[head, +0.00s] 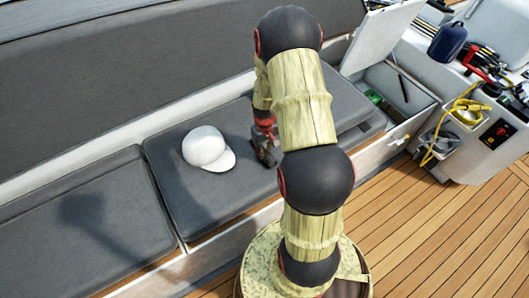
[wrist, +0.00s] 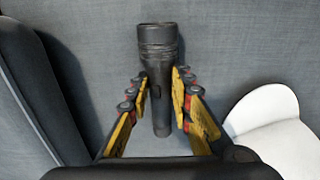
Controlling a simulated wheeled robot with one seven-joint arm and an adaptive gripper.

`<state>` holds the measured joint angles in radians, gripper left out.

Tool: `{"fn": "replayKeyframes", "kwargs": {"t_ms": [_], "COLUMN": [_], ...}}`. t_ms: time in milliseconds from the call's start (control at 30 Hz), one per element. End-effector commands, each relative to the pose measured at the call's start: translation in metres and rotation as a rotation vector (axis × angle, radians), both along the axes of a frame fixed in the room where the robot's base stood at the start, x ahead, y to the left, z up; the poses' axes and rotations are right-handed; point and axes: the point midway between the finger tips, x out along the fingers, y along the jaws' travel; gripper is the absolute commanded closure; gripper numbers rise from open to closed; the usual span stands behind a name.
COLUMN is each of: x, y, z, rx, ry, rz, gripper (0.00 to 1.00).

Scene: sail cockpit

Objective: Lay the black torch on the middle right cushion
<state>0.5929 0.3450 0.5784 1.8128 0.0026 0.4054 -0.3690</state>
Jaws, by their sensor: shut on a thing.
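The black torch (wrist: 157,45) is between the yellow-and-black fingers of my gripper (wrist: 161,98) in the wrist view. My gripper is shut on the torch's narrower body, with its wide head pointing away. Grey cushion fabric (wrist: 100,35) lies behind it; I cannot tell whether the torch touches it. In the head view my gripper (head: 265,150) is low over the grey seat cushion (head: 185,215), right of the white cap, partly hidden by my arm. The torch cannot be made out clearly there.
A white cap (head: 205,147) lies on the same cushion, and close to my gripper in the wrist view (wrist: 268,120). Another cushion (head: 75,225) is at left. A grey backrest (head: 130,65) runs behind. An open locker (head: 395,90) is at right.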

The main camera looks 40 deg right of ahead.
Motion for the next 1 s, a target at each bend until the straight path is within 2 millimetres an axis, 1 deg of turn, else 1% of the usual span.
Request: {"fn": "replayKeyframes", "kwargs": {"t_ms": [100, 133, 433, 767, 867, 1000], "x": [0.0, 0.0, 0.0, 0.0, 0.0, 0.001], "y": [0.0, 0.0, 0.0, 0.0, 0.0, -0.001], "z": [-0.003, -0.003, -0.003, 0.0, 0.009, 0.035], "rx": [0.0, 0.0, 0.0, 0.0, 0.0, -0.002], "ry": [0.0, 0.001, 0.001, 0.0, -0.001, -0.003], "rz": [0.0, 0.0, 0.0, 0.0, 0.0, 0.0], "gripper": [1.0, 0.78, 0.6, 0.6, 0.6, 0.6]}}
